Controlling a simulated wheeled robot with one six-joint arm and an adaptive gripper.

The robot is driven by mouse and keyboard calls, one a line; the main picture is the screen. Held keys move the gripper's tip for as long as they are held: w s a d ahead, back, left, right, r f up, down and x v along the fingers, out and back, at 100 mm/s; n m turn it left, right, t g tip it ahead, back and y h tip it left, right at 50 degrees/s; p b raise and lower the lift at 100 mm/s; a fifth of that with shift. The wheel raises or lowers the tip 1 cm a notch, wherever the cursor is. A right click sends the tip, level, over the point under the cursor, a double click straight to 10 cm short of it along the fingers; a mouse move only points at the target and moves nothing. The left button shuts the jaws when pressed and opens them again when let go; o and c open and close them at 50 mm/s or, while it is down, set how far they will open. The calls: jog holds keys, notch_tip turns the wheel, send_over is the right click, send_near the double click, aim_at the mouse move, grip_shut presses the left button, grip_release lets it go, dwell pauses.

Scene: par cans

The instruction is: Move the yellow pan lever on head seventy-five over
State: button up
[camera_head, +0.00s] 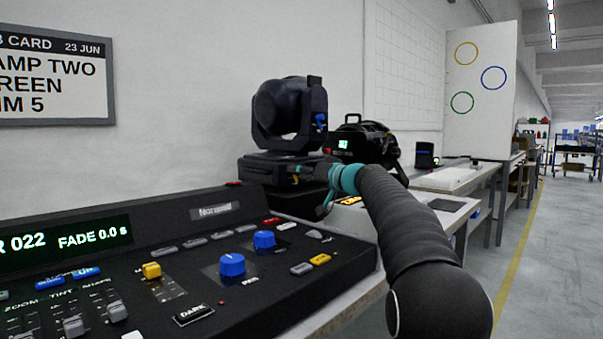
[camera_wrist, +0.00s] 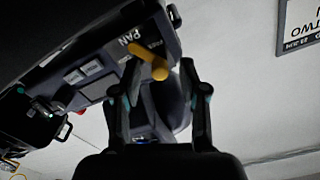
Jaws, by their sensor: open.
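A black moving-head lamp (camera_head: 290,108) stands on its base (camera_head: 262,170) behind the console, by the wall. In the wrist view the yellow lever (camera_wrist: 152,62) with a round knob sticks out from the dark base (camera_wrist: 95,70), close to a white PAN label. My gripper (camera_wrist: 160,78) is open, with one finger on each side of the knob in the picture. I cannot tell whether either finger touches it. No head number is readable.
A lighting console (camera_head: 190,260) with blue knobs and a yellow slider fills the front left. Another black lamp (camera_head: 368,142) stands further right. A white board with coloured rings (camera_head: 480,85) stands beyond. The aisle floor (camera_head: 555,270) at right is clear.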

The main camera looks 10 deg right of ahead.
grip_shut()
jog(key=shift+m, duration=0.3)
jog(key=shift+w+d+m+p, duration=0.4)
jog(key=shift+m+p, duration=0.3)
jog(key=shift+m, duration=1.2)
jog(key=shift+w+d+m+p, duration=0.25)
jog(key=shift+d+m+p, duration=0.35)
jog(key=shift+m, duration=1.3)
jog(key=shift+w+d+m+p, duration=0.35)
jog(key=shift+m+p, duration=0.4)
jog(key=shift+m, duration=1.15)
